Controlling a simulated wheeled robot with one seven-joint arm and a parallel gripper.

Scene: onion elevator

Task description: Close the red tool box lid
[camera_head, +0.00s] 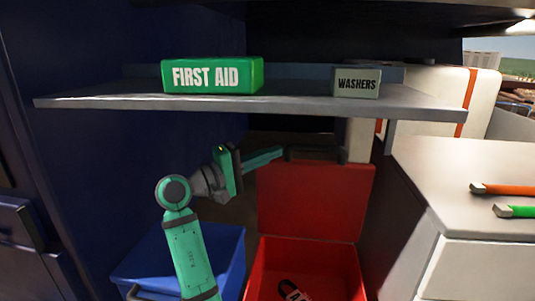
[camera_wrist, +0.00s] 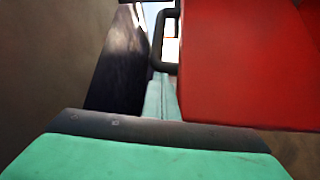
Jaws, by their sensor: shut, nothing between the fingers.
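The red tool box (camera_head: 258,283) stands open on the floor in the head view, with an item with white lettering inside. Its red lid (camera_head: 315,203) stands raised at the back, and a dark handle (camera_head: 318,154) runs along the lid's top edge. My gripper (camera_head: 282,151) is shut and empty at the lid's upper left corner, close to the handle. In the wrist view, the shut fingers (camera_wrist: 161,92) lie just left of the lid (camera_wrist: 245,65), with the handle (camera_wrist: 162,42) ahead. I cannot tell whether they touch the lid.
A shelf (camera_head: 300,107) overhangs the lid and holds a green first aid box (camera_head: 213,75) and a washers box (camera_head: 357,83). A blue bin (camera_head: 225,262) stands left of the tool box. A white-topped cabinet (camera_head: 450,190) with tools is on the right.

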